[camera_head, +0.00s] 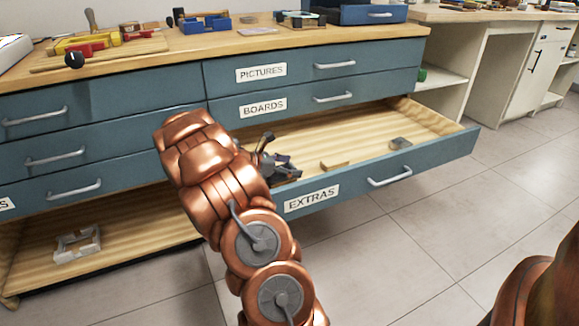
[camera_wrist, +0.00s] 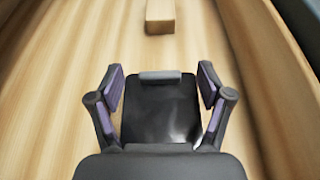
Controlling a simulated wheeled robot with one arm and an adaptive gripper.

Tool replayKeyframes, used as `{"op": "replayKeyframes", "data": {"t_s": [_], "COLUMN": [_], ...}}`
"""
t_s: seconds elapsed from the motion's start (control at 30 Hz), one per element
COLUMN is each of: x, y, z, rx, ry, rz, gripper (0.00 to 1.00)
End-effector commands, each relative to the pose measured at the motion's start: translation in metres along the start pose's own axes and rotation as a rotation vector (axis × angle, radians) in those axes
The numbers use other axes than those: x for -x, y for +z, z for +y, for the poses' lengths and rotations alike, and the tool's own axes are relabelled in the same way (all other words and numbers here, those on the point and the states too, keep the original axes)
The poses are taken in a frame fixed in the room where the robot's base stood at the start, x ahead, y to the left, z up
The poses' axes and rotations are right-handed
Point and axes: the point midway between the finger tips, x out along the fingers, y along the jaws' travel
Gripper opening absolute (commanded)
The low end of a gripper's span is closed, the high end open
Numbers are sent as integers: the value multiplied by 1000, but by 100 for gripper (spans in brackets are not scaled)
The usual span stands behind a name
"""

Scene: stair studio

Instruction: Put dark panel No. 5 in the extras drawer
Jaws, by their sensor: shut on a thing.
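My gripper (camera_head: 278,168) is inside the open extras drawer (camera_head: 440,155), over its left part, mostly hidden behind my arm in the head view. In the wrist view, my gripper (camera_wrist: 161,85) has a finger on each side of a dark, glossy panel (camera_wrist: 160,115) and is shut on it. A grey bar (camera_wrist: 160,76) lies along the panel's far edge. No number can be read on the panel. I cannot tell whether the panel touches the drawer floor. The drawer front carries the label EXTRAS (camera_head: 312,198).
A small wooden block (camera_head: 335,165) lies on the drawer floor ahead of my gripper; it also shows in the wrist view (camera_wrist: 160,16). A grey piece (camera_head: 400,144) lies farther right. Shut BOARDS (camera_head: 300,98) and PICTURES (camera_head: 300,68) drawers are above.

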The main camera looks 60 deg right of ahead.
Motion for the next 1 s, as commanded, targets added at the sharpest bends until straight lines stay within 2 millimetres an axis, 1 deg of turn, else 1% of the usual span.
{"op": "replayKeyframes", "data": {"t_s": [0.03,1.0], "x": [-2,-9], "y": [-4,-20], "z": [-2,-4], "rx": [5,17], "ry": [-5,-13], "rz": [2,10], "gripper": [42,42]}}
